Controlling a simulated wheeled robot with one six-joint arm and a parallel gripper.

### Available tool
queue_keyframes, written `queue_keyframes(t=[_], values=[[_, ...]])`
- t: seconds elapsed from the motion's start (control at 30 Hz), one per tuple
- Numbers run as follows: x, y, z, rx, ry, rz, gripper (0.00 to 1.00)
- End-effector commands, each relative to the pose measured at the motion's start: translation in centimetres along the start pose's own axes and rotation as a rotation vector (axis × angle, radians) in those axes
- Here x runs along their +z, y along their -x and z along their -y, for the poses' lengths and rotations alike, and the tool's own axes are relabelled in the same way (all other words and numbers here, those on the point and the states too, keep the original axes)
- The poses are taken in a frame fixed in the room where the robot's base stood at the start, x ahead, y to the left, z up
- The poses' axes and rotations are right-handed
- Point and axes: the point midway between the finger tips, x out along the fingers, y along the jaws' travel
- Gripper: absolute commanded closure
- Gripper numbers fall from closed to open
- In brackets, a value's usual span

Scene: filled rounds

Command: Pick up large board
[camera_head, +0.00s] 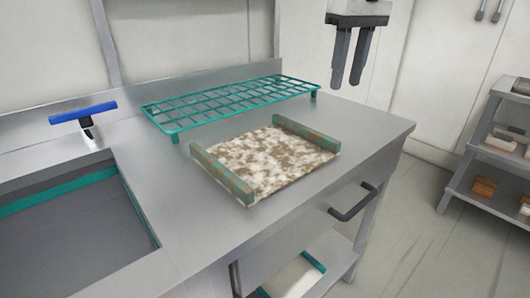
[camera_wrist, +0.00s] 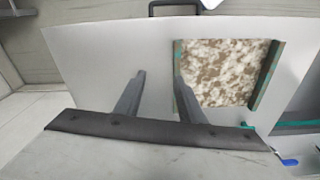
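The large board (camera_head: 265,157) lies flat on the metal counter. It has a mottled brown and white face and a raised green-brown bar along each of two opposite sides. It also shows in the wrist view (camera_wrist: 221,72), right of the fingers. My gripper (camera_head: 347,84) hangs above the counter's back right part, its two dark fingers pointing down. The fingers are apart with nothing between them, as the wrist view (camera_wrist: 158,80) also shows. The gripper is clear of the board, up and to its right in the head view.
A teal wire rack (camera_head: 230,101) stands behind the board. A sink (camera_head: 75,225) with a blue-handled tap (camera_head: 83,114) is at the left. A drawer handle (camera_head: 353,203) sticks out in front. Shelves (camera_head: 485,160) stand at the right. The counter's right end (camera_head: 365,124) is bare.

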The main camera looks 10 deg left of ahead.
Motion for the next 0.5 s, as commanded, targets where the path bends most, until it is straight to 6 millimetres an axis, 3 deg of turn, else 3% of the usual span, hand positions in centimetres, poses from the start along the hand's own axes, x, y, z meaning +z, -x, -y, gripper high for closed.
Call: queue_keyframes(t=[0.03, 0.2, 0.5], values=[[-1.9, 0.7, 0.8, -0.006, 0.035, 0.014, 0.64], [-5.8, 2.7, 3.2, -0.020, 0.125, 0.056, 0.64], [-8.1, 3.6, 5.2, -0.030, 0.192, 0.089, 0.64]])
